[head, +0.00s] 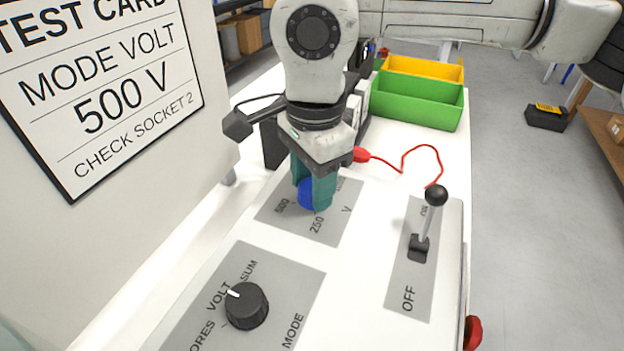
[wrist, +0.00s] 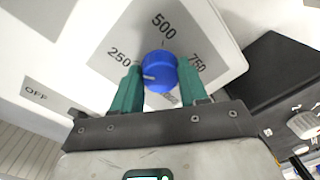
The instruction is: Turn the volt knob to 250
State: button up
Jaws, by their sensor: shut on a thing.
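The blue volt knob (wrist: 160,68) sits on a grey dial plate (wrist: 103,63) marked 250 at its left, 500 at its top and 750 at its right in the wrist view. Its white pointer line points left and slightly down, a little below the 250 label. In the head view the knob (head: 306,194) is mostly hidden behind teal fingers. My gripper (head: 313,188) is shut on the knob, one finger on each side; it also shows in the wrist view (wrist: 161,76).
A black mode knob (head: 247,306) points to VOLT. A black-balled lever (head: 426,228) stands right, above an OFF label. A red cable (head: 405,157) and green bin (head: 417,101) lie behind. The test card (head: 95,85) reads 500 V.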

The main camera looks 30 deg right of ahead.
jog(key=shift+r, duration=0.1)
jog(key=o, duration=1.1)
jog(key=shift+c, duration=0.2)
notch_tip(320, 180, up, 11)
jog(key=shift+s+p, duration=0.15)
jog(key=shift+p, duration=0.3)
